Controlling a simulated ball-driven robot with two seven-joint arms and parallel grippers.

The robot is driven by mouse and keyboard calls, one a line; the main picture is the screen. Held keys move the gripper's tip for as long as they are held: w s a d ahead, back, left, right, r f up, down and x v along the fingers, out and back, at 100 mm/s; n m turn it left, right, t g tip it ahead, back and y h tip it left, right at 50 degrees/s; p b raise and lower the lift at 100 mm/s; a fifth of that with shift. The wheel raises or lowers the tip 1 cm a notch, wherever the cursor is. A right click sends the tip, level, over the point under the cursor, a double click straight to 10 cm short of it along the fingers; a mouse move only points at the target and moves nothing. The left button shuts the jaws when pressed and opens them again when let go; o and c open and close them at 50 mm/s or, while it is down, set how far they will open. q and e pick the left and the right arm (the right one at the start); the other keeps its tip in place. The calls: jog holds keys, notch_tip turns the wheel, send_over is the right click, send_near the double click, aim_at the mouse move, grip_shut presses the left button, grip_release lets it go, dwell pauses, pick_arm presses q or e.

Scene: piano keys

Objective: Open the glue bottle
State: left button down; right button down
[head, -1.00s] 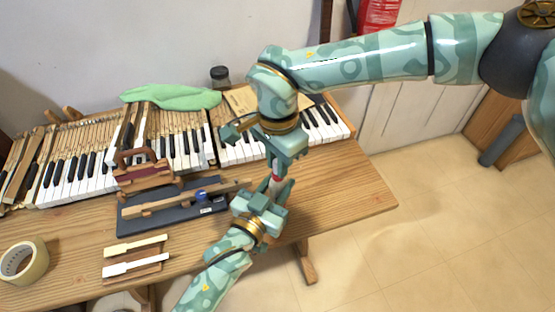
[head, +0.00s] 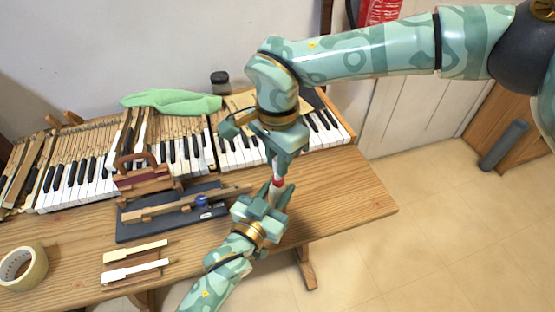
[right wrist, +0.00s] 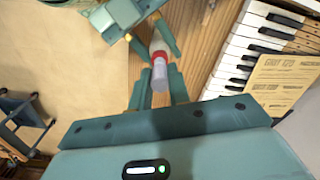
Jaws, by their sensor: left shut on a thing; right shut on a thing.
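The glue bottle (head: 273,194) is upright between my grippers, above the table's front edge. It has a whitish body, a red collar (right wrist: 159,57) and a pale grey cap (right wrist: 159,76). My left gripper (head: 268,205) is shut on the body from below. My right gripper (head: 279,160) is above it, pointing down, and is shut on the cap; its fingers flank the cap in the right wrist view (right wrist: 159,88). The cap and collar still look in line and touching. The fingers hide part of the body and cap.
The wooden table (head: 345,190) is bare at its right end. Piano keys (head: 75,180) line the back, with a green cloth (head: 170,101) and a dark jar (head: 220,82). A dark tray (head: 135,230), loose key pieces (head: 135,268) and a tape roll (head: 22,267) are at the left.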

pick_arm(q)
jog(key=shift+f, duration=0.1)
pick_arm(e)
jog(key=shift+r, duration=2)
pick_arm(q)
jog(key=c, duration=0.9)
grip_release()
jog(key=shift+c, duration=0.2)
